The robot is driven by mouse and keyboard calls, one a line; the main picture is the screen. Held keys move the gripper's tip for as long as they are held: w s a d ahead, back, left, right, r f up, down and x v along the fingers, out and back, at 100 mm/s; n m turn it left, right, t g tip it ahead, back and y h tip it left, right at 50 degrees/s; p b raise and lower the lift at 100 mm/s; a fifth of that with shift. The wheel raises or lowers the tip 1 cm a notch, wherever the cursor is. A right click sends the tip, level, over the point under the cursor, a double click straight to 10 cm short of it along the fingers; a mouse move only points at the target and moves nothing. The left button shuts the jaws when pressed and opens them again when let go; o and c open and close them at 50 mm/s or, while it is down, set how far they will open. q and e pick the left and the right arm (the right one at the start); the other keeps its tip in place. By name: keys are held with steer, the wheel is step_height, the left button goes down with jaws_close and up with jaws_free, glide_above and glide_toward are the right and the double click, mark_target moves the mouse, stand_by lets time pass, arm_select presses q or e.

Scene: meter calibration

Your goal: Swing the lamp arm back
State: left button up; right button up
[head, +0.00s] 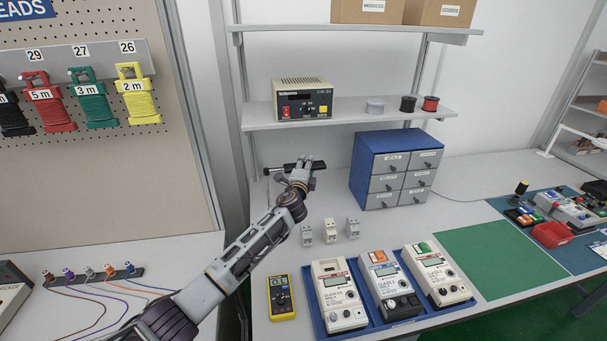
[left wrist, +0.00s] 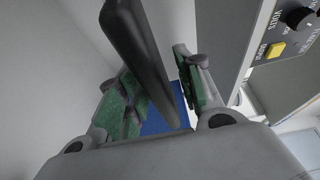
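A black bar (head: 283,168), which looks like the lamp arm, runs sideways near the shelf post under the lower shelf. Its joint and far end are not clear. My left gripper (head: 303,167) is at the bar's right part, with my arm reaching up from the lower left. In the left wrist view the black bar (left wrist: 142,48) passes between the two green-padded fingers of my left gripper (left wrist: 158,88). The fingers are apart, with gaps showing beside the bar, so it does not look clamped. My right gripper is not in view.
A power supply (head: 302,99) stands on the shelf (head: 350,115) above the gripper. A blue drawer cabinet (head: 365,165) stands to the right. Small modules (head: 329,230), a yellow multimeter (head: 281,297) and a blue tray (head: 375,325) of meters are in front. The bench between is clear.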

arm_select(q)
steer(key=shift+s, duration=0.15)
steer(key=s+a, duration=0.1)
steer(key=s, duration=1)
steer(key=shift+s+a, duration=0.2)
steer(key=shift+a, duration=0.05)
stand_by(0.3)
steer(key=shift+s+f, duration=0.1)
steer(key=shift+f, duration=0.05)
